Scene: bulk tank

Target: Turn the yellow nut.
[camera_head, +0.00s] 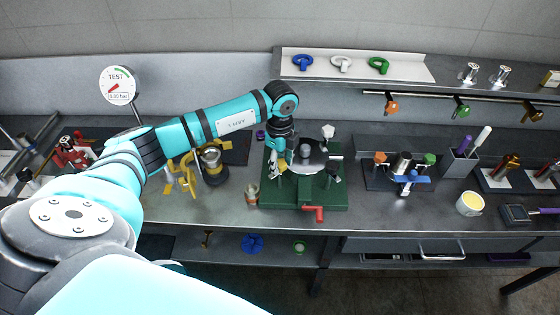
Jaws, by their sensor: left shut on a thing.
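My left arm reaches from the lower left to a green-based device (335,196) on the workbench. My left gripper (276,168) points down at the left side of this device. It is shut on the yellow nut (277,176), of which only a small yellow patch shows beneath the fingers. The gripper hides most of the nut, so its angle cannot be told. The device has a round metal top, dark and white-topped knobs at its corners and a red handle (314,212) at its front. My right gripper is not in view.
A yellow fixture (184,176) stands left of the device, with a small jar (252,194) between. A holder with a blue-handled valve (408,180) stands right. A shelf (354,66) with coloured rings is behind. A test gauge (117,85) stands back left.

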